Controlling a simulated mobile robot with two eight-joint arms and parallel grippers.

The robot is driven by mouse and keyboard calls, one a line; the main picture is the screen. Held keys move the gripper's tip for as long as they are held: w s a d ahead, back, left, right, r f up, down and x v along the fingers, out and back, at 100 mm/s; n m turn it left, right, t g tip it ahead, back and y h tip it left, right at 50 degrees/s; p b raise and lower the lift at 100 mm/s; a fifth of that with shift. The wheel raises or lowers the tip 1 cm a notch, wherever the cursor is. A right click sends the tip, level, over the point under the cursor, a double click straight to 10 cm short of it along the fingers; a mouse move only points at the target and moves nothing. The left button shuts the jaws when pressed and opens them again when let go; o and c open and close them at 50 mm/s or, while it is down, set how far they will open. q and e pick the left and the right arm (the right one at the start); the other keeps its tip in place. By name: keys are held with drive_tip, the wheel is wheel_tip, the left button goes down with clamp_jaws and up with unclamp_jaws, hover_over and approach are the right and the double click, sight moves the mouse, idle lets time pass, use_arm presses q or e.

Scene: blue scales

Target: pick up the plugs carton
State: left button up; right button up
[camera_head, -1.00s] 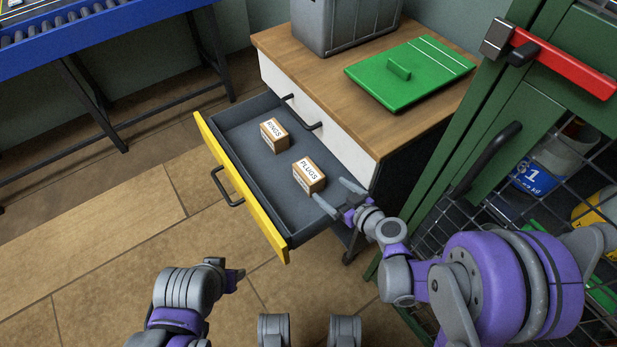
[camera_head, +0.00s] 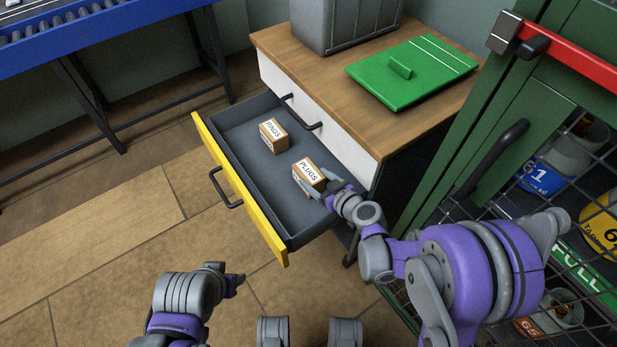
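The plugs carton (camera_head: 309,174), a small brown box with a white label reading PLUGS, sits on the floor of the open drawer (camera_head: 255,165). My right gripper (camera_head: 318,183) reaches into the drawer from the right, with its fingers on either side of the carton's near right end. The fingers look open; whether they touch the carton is not clear. My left gripper (camera_head: 236,281) is low in the picture, in front of the drawer and away from the carton; its fingers are hard to make out.
A similar rings carton (camera_head: 272,137) sits farther back in the drawer. The yellow drawer front (camera_head: 238,188) and low walls surround both cartons. The wooden cabinet top (camera_head: 335,70) bears a grey bin (camera_head: 345,22) and a green board (camera_head: 412,72). A green mesh cage (camera_head: 470,160) stands close on the right.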

clamp_jaws()
